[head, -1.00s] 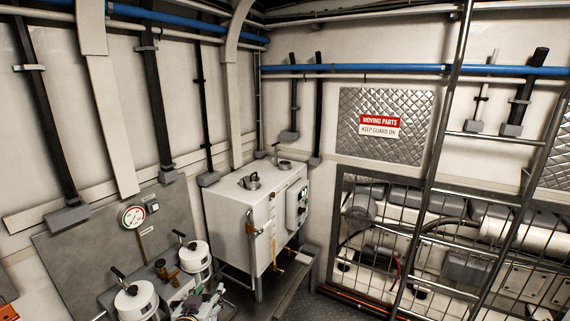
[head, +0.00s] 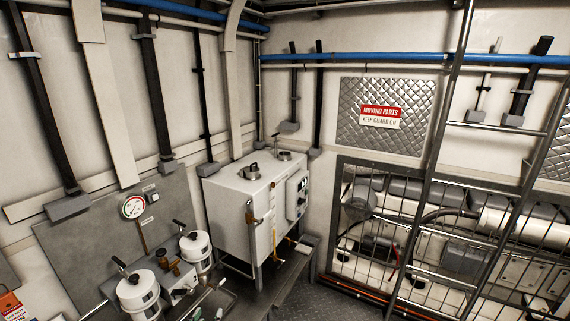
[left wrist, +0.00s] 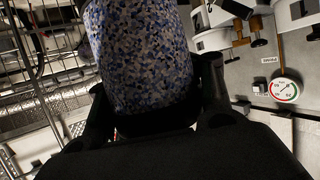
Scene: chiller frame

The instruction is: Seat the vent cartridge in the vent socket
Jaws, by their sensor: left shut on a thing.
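My left gripper (left wrist: 155,120) is in the left wrist view, with its dark fingers on both sides of a thick cylinder speckled blue, grey and white. I take this to be the vent cartridge (left wrist: 140,55); its far end runs out of the top of the picture. The gripper is shut on it. Neither gripper shows clearly in the head view. I cannot pick out the vent socket for certain.
A white cabinet (head: 232,215) stands in the corner on a metal bench. A gauge (head: 133,207) is on a grey wall panel; it also shows in the left wrist view (left wrist: 283,91). A ladder (head: 432,160) and a barred machinery guard (head: 440,240) fill the right side.

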